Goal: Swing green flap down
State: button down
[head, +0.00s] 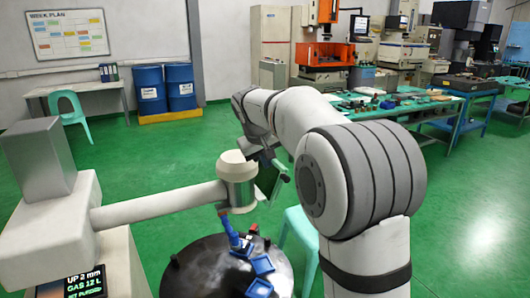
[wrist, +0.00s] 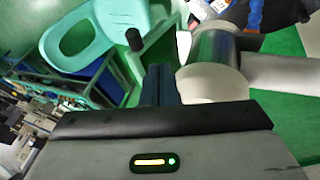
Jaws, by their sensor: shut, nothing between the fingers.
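A green flap (head: 269,178) shows beside a metal cylinder (head: 237,190) with a pale cap, at the end of a pale horizontal arm. In the wrist view the green flap (wrist: 150,62) stands left of the cylinder (wrist: 212,52), with a black knob (wrist: 135,39) at its edge. My gripper (wrist: 160,80) is shut and empty, its dark fingers close to the flap and the pale cap; I cannot tell if they touch. In the head view my gripper (head: 264,157) is small, dark and partly hidden by my arm.
A round dark table (head: 185,270) below holds blue trays (head: 262,265) and a blue tool (head: 231,232). A small display (head: 86,284) stands at lower left. A pale green chair (head: 302,228) is right of the table. Open green floor lies behind.

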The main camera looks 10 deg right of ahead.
aim_at(281, 178)
jog(key=w+d+f, duration=0.2)
jog(key=d+f, duration=0.2)
jog(key=f, duration=0.1)
jog(key=shift+w+f+p, duration=0.2)
jog(key=shift+w+p, duration=0.1)
jog(key=shift+p, duration=0.1)
jog(key=shift+d, duration=0.2)
